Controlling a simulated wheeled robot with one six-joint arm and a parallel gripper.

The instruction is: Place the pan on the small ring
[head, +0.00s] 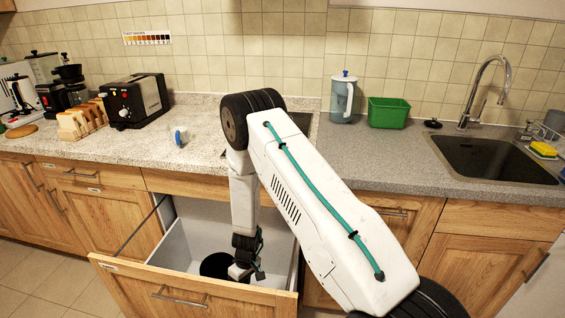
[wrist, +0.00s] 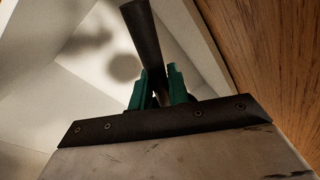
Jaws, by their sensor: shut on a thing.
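A dark pan (head: 213,265) is inside the open drawer, low and close to the front panel. My gripper (head: 248,268) reaches down into the drawer beside it. In the wrist view, the green fingers of my gripper (wrist: 159,85) are shut on a dark bar, the pan's handle (wrist: 143,35). The pan's body is out of the wrist view. I cannot tell whether the pan touches the drawer floor. The dark hob (head: 303,122) is mostly hidden behind my arm, and the small ring cannot be made out.
The drawer (head: 180,245) stands pulled out, its walls and wooden front close around my gripper. A jug (head: 343,98), green tub (head: 388,112) and sink (head: 490,160) are right.

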